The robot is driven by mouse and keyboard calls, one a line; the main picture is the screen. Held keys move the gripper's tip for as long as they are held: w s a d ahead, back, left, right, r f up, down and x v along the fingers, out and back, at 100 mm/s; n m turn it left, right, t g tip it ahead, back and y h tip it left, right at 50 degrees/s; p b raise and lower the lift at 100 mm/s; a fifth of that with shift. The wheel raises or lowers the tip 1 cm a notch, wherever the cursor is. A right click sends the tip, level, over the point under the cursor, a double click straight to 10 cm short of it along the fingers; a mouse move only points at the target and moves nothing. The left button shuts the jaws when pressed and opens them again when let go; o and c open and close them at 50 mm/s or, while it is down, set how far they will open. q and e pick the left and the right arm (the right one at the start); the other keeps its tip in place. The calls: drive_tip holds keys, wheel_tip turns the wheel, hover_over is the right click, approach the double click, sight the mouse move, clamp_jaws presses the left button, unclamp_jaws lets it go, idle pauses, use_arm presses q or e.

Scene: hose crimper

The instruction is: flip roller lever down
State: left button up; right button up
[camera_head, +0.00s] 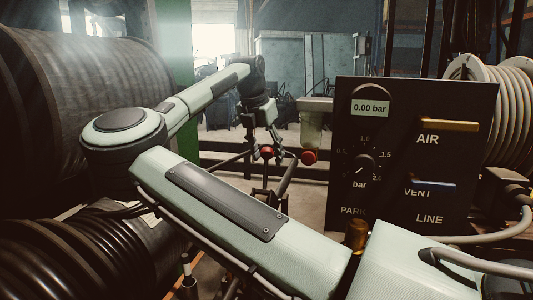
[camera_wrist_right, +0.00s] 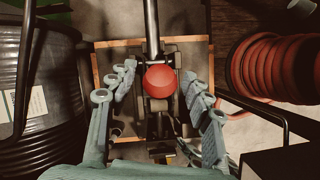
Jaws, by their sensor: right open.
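A round red knob (camera_wrist_right: 160,81) sits on the end of a dark lever, which I take to be the roller lever. In the right wrist view it lies between the two fingers of my right gripper (camera_wrist_right: 158,73). The fingers are open, with a visible gap on each side of the knob. In the head view my right gripper (camera_head: 264,137) points down, and a red knob (camera_head: 267,152) shows at its fingertips. Whether the fingers touch it there I cannot tell. The mechanism below the knob is partly hidden. My left gripper is not in view.
A black panel (camera_head: 460,110) with a 0.00 bar display, a dial and AIR, VENT and LINE markings stands at the right. Another red knob (camera_head: 309,157) is beside it. Large black hose coils (camera_head: 80,95) fill the left. A red hose coil (camera_wrist_right: 280,68) lies right of the gripper.

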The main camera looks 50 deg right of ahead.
drive_tip(key=shift+f, duration=0.1)
drive_tip(key=c, duration=0.4)
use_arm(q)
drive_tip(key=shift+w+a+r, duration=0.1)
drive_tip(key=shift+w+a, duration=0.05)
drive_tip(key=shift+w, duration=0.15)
use_arm(e)
clamp_jaws()
drive_tip(key=shift+a, duration=0.1)
